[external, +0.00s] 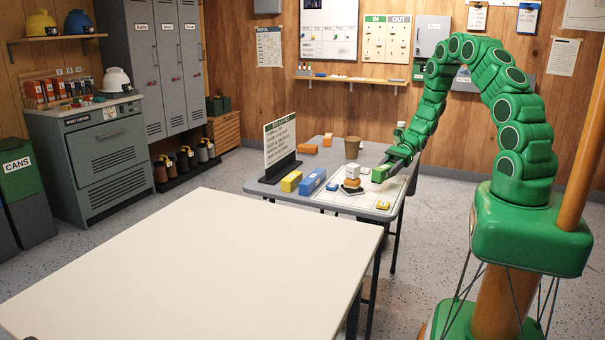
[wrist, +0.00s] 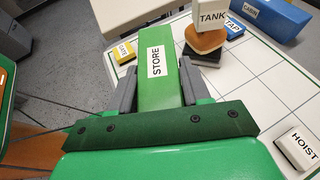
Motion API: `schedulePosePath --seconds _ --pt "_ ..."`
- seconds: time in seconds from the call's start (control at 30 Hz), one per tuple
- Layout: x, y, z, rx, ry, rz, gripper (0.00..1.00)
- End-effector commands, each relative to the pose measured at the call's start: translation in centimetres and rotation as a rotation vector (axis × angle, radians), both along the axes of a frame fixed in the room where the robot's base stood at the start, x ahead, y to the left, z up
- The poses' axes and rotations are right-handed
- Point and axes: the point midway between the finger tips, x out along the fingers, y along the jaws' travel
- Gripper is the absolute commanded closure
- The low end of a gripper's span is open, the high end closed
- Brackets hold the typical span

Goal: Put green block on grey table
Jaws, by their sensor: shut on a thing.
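The green block (external: 380,174) is held between the fingers of my gripper (external: 390,164), near the right part of the grey table (external: 326,147). In the wrist view the block (wrist: 158,93) carries a white STORE label. My gripper (wrist: 158,88) is shut on it, one grey finger on each side. The block's underside is hidden, so I cannot tell whether it touches anything below. A white gridded board lies on the grey table under this area.
A white TANK block (wrist: 211,16) sits on an orange piece (wrist: 206,41) close to the held block. A blue block (external: 312,182), yellow block (external: 291,181), brown cup (external: 352,147) and upright sign (external: 280,139) stand on the table. A bare cream table (external: 190,265) is in front.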

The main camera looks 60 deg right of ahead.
Motion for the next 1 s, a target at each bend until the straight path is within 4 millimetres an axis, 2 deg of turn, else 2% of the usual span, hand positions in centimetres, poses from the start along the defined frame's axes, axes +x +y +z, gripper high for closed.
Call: schedulePosePath --seconds 0.1,0.47,0.77,1.0 --pt "0.6 -0.2 -1.0 0.0 0.002 0.001 0.88" --pt "1.5 -0.5 -2.1 0.001 0.002 0.001 0.88" --pt "1.4 -0.5 -4.9 0.001 0.003 0.0 0.88" --pt "1.5 -0.5 -5.1 0.0 0.001 0.0 0.88"
